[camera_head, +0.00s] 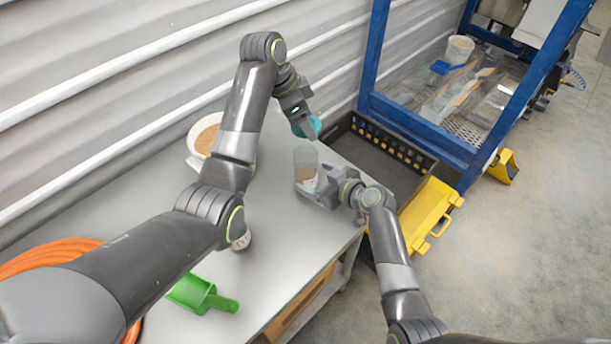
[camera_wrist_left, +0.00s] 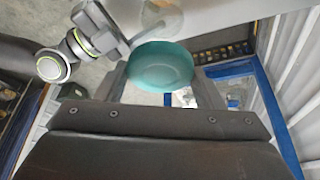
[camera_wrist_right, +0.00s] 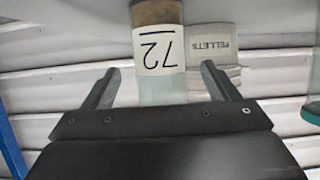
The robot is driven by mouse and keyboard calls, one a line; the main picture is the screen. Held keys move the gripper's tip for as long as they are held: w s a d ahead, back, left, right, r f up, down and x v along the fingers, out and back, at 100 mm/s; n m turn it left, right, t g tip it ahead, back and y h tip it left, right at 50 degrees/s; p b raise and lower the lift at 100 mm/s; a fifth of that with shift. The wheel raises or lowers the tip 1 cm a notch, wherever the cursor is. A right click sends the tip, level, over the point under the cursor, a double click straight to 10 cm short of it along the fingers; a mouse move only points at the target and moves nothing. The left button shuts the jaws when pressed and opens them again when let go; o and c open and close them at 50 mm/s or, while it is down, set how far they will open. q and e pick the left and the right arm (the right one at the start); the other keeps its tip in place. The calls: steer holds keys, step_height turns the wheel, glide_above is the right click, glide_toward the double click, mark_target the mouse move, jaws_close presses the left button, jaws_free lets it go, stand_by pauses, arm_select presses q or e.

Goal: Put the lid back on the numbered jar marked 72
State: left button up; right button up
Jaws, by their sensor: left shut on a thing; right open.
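The jar marked 72 (camera_head: 306,162) is clear, stands upright near the table's far right end and shows no lid. Its white label (camera_wrist_right: 158,50) reads upside down in the right wrist view, with brown contents at its base. My left gripper (camera_head: 304,122) is shut on a teal round lid (camera_wrist_left: 160,67). It holds the lid in the air above and beyond the jar, apart from it. The lid partly shows in the head view (camera_head: 312,127). My right gripper (camera_wrist_right: 160,68) is open, with its fingers on either side of the jar; contact cannot be told.
A white bucket of tan material (camera_head: 201,135) stands behind my left arm. A green scoop (camera_head: 200,296) and orange hose (camera_head: 50,251) lie nearer. Another jar (camera_head: 241,241) is mostly hidden by my left arm. A black crate (camera_head: 372,160) and blue frame (camera_head: 420,125) border the table's far end.

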steer(key=shift+x, duration=2.35)
steer(key=c, duration=1.5)
arm_select(q)
steer(key=shift+f, duration=2.45)
arm_select(e)
steer(key=shift+o, duration=0.2)
arm_select(q)
steer(key=shift+f, duration=0.1)
steer(key=shift+f, duration=0.8)
steer(key=shift+f, duration=0.55)
